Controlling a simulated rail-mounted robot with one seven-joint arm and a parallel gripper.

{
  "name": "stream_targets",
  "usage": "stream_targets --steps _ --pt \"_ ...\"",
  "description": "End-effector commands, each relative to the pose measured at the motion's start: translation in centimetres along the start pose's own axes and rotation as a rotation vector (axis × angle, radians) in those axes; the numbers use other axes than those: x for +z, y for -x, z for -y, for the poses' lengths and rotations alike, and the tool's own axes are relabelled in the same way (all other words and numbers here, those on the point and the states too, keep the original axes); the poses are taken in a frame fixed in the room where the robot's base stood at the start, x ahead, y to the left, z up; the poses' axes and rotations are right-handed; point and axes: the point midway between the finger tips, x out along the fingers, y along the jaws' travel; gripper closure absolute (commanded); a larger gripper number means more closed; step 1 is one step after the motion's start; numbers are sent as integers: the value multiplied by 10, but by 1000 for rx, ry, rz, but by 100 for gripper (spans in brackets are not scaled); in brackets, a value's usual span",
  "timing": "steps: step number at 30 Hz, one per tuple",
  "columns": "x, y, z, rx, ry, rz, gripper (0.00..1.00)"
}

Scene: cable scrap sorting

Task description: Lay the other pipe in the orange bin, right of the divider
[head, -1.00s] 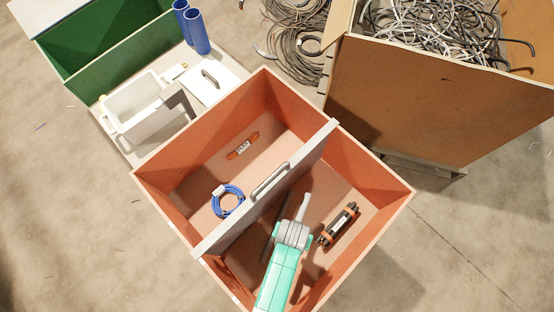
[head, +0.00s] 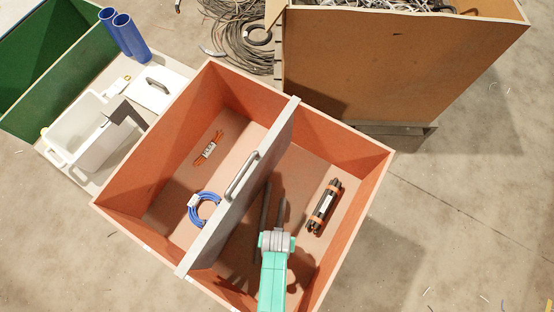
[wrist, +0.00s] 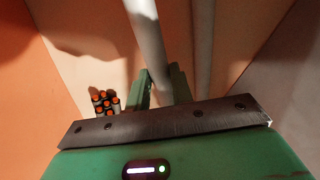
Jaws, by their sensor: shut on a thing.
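The orange bin (head: 345,150) is split by a grey divider (head: 222,225) with a handle. My gripper (head: 278,232) is inside the right compartment, shut on a grey pipe (head: 282,212). In the wrist view this held pipe (wrist: 147,35) runs between my green fingers (wrist: 160,85). Another pipe (head: 264,210) lies along the right side of the divider; it also shows in the wrist view (wrist: 203,45), right of the held one. I cannot tell whether the held pipe touches the floor.
A black bundle with orange bands (head: 324,207) lies right of my gripper in the same compartment. Left of the divider are a blue coil (head: 205,210) and an orange bundle (head: 208,149). Two blue tubes (head: 130,38) and a white tray (head: 78,135) stand outside.

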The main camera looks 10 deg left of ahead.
Motion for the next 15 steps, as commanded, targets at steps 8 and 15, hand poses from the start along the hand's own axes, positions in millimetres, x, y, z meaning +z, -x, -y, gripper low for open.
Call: stream_targets --steps 8,15 --pt "4 -36 0 0 0 0 100" --pt "4 -36 0 0 0 0 100"
